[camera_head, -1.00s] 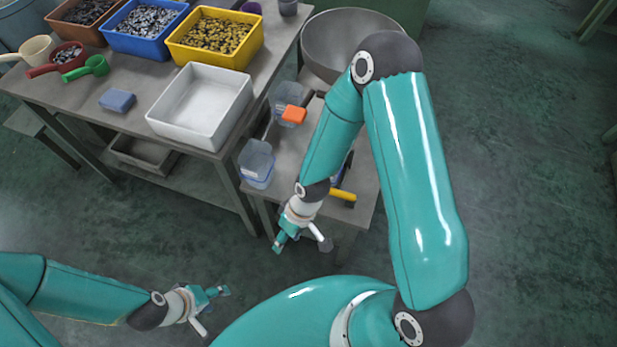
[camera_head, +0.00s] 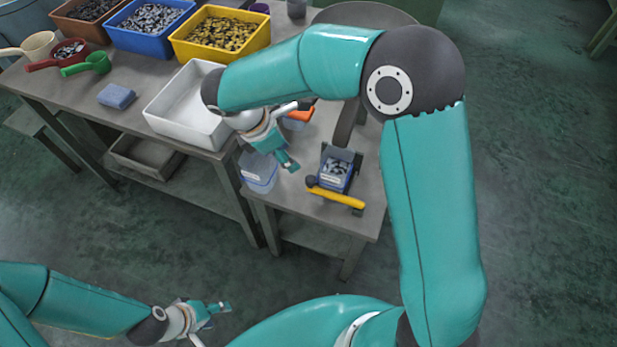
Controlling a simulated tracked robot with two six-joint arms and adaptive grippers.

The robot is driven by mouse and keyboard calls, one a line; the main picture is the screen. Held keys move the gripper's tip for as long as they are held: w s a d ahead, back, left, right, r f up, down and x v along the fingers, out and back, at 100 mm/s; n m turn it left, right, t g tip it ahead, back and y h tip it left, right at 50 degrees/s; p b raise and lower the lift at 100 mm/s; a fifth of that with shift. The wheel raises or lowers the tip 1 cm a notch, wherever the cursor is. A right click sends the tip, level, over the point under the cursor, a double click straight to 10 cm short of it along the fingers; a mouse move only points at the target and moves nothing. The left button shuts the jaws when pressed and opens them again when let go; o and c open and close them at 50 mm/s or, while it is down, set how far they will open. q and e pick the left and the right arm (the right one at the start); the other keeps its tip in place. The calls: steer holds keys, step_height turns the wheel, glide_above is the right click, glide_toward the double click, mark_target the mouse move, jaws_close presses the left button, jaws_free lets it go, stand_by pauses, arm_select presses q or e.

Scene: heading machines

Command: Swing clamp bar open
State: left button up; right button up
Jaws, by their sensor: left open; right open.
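The clamp bar (camera_head: 336,193) is yellow with a dark end at its left. It lies across the front of a small dark fixture (camera_head: 354,160) on the low side table. A blue box (camera_head: 334,173) with dark and pale pieces sits in the fixture behind the bar. My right gripper (camera_head: 289,135) is open and empty above the side table, up and left of the bar and apart from it. My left gripper (camera_head: 217,313) is open and empty at the lower left, over the floor, far from the bar.
A clear plastic container (camera_head: 259,172) stands at the side table's left, below my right gripper. An orange object (camera_head: 299,115) is behind that gripper. A white tray (camera_head: 172,122) and yellow bin (camera_head: 222,30) stand on the larger table. Bare table lies right of the fixture.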

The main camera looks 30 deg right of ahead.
mark_target(309, 178)
steer(key=x, duration=1.4)
steer(key=shift+f+b, duration=0.15)
steer(key=shift+b, duration=0.25)
jaws_close()
